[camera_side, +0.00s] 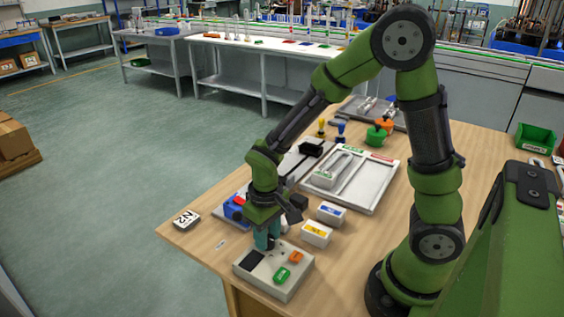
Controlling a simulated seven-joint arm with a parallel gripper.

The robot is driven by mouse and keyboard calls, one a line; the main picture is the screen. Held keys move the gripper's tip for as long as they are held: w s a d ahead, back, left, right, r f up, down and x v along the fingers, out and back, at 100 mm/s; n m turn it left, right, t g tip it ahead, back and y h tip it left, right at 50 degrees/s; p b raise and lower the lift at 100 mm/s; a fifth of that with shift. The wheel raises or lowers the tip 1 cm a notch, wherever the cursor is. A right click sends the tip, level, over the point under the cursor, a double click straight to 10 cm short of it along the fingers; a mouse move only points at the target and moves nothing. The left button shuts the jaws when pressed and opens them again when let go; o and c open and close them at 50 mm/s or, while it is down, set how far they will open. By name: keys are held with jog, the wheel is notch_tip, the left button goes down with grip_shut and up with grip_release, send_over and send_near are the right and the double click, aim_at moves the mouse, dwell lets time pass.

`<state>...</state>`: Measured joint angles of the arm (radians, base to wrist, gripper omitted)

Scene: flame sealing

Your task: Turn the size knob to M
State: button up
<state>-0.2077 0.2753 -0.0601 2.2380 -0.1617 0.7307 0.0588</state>
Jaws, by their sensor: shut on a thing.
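A grey control box (268,283) sits near the front edge of the wooden table. It has a dark panel (254,261), a green button (281,274) and an orange button (296,257) on top. My gripper (269,245) points down at the back part of the box and is shut on the size knob. The knob is hidden by the fingers, so its pointer and size marks cannot be read.
A yellow-labelled box (316,235) and a blue-labelled box (331,214) stand close behind the control box. A block marked N2 (186,220) lies to the left. A grey tray (366,193) lies farther back. Bare table lies right of the control box.

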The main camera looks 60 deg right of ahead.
jog(key=shift+m, duration=0.6)
jog(key=shift+r, duration=0.1)
jog(key=o, duration=1)
jog(key=shift+o, duration=0.2)
notch_tip(320, 180, up, 17)
